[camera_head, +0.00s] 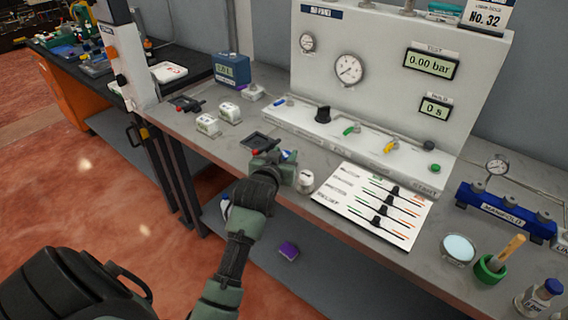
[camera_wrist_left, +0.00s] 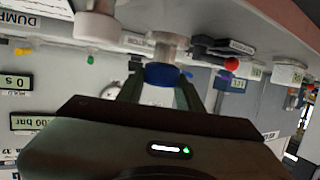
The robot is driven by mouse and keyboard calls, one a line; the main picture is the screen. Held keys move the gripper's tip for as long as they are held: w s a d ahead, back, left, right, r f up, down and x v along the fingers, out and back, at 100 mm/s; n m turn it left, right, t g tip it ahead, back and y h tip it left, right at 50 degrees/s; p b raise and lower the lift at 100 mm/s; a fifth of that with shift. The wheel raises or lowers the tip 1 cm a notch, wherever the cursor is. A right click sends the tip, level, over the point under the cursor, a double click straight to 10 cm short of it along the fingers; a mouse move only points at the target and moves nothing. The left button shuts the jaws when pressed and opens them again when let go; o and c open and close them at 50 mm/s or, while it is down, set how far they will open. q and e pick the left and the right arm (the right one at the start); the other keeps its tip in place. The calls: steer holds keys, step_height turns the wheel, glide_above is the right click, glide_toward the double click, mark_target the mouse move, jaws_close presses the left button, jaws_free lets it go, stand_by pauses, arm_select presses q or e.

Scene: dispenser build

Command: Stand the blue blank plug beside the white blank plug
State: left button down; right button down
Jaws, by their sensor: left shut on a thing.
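My left gripper (camera_head: 280,165) is over the front part of the bench, shut on the blue blank plug (camera_head: 290,154). In the left wrist view, which is upside down, the blue plug (camera_wrist_left: 163,74) sits between the two fingers (camera_wrist_left: 163,88), with a pale grey part on its bench side. The white blank plug (camera_head: 305,182) stands upright on the bench just right of the gripper; it also shows in the left wrist view (camera_wrist_left: 96,28). The two plugs are apart. I cannot tell whether the blue plug touches the bench. My right gripper is not in view.
A black tray (camera_head: 257,142) with a red knob lies behind-left of the gripper. A white slider panel (camera_head: 372,207) lies right of the white plug. The gauge console (camera_head: 390,75) stands behind. A purple block (camera_head: 288,251) is on the lower shelf.

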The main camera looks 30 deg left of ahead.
arm_select(q)
steer(key=shift+f, duration=1.55)
steer(key=shift+f, duration=0.15)
steer(key=c, duration=0.9)
jaws_free()
steer(key=shift+r, duration=0.2)
steer(key=shift+s+d, duration=0.15)
steer(key=shift+s, duration=0.3)
steer(key=b+v, duration=0.1)
steer(key=v, duration=1)
